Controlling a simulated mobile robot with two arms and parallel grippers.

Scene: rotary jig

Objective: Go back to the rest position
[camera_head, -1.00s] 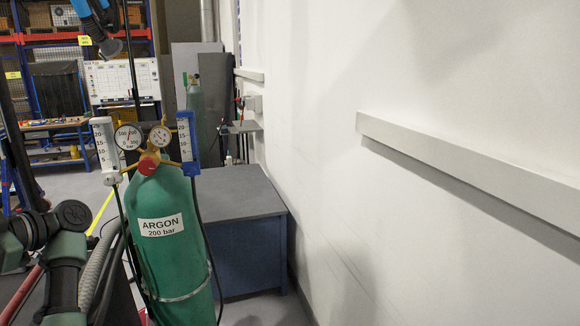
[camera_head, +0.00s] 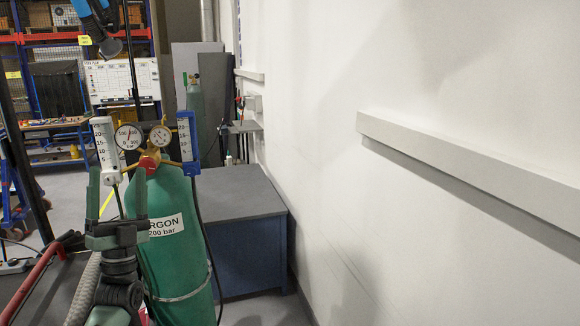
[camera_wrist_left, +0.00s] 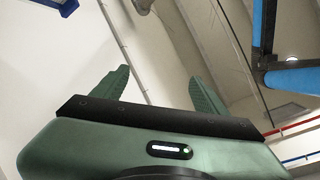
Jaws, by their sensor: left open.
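My left gripper (camera_head: 117,190) points upward in the head view, in front of the left side of the green argon cylinder (camera_head: 180,245). Its two fingers are apart with nothing between them, and it hides part of the cylinder's label. In the left wrist view the open fingers (camera_wrist_left: 160,90) point up toward the ceiling, with only air between them. I cannot tell whether the gripper touches the cylinder. My right gripper is in neither view.
Two gauges (camera_head: 144,136) and a blue flowmeter (camera_head: 187,140) top the cylinder. A dark blue cabinet (camera_head: 240,200) stands behind it. A white wall with a ledge (camera_head: 470,170) fills the right. A red tube (camera_head: 35,280) and grey hose lie at lower left.

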